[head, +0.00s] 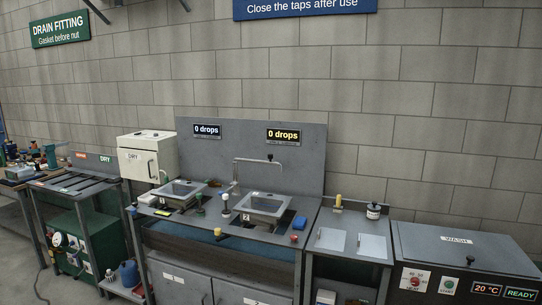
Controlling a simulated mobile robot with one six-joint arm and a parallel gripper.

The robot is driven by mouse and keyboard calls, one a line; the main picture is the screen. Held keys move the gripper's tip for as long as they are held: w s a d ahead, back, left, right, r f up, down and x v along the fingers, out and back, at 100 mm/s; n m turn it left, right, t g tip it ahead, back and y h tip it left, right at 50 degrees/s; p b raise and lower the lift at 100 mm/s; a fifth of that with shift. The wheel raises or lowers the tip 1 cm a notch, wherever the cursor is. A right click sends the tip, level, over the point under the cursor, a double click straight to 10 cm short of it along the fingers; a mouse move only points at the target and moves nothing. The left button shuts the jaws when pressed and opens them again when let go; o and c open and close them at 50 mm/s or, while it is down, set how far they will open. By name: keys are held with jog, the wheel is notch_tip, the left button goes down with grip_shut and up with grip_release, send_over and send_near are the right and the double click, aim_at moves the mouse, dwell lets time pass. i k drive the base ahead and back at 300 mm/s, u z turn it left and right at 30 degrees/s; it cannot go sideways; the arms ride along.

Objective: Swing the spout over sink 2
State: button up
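The spout (255,160) is a thin grey pipe that rises behind the two sinks, close to the gap between them. Its level arm points right along the grey back panel and bends down at the right end. A small black knob sits on top near that end. The arm's end shows above the back right of sink 2 (263,204), the right basin, whose front tag reads 2. I cannot tell whether the end is over the basin or behind its rim. Sink 1 (181,190) is the left basin. My gripper is not in view.
Two displays (207,130) on the back panel (233,142) read 0 drops. Small knobbed fittings (226,205) stand between the sinks. A white DRY cabinet (147,157) stands left, and a grey WASH unit (462,246) right. A blue item (299,222) lies right of sink 2.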

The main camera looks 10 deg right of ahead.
aim_at(270, 156)
jog(key=u, duration=0.55)
jog(key=i, duration=0.85)
jog(key=u, duration=0.35)
